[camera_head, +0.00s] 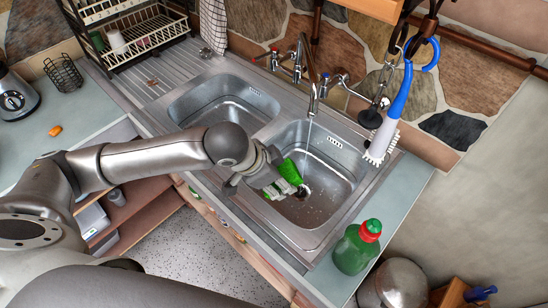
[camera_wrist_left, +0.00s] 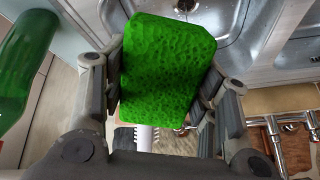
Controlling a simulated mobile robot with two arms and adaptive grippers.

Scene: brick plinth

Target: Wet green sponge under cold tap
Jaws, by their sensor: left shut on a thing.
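The green sponge (camera_head: 291,172) is held between the fingers of my left gripper (camera_head: 280,184), over the right sink basin (camera_head: 338,180). In the left wrist view the sponge (camera_wrist_left: 168,70) fills the middle, with the fingers closed on both sides of it. The tap spout (camera_head: 313,101) is above the basin, and a thin water stream (camera_head: 307,140) falls from it just right of the sponge. I cannot tell whether the water touches it. A red-marked handle (camera_head: 274,51) and a blue-marked handle (camera_head: 325,80) sit behind the sink. My right gripper is out of view.
A green bottle with a red cap (camera_head: 357,246) stands on the counter at the right front. A blue and white brush (camera_head: 393,112) hangs right of the basin. The left basin (camera_head: 224,103) is empty. A dish rack (camera_head: 137,34) stands at the back left.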

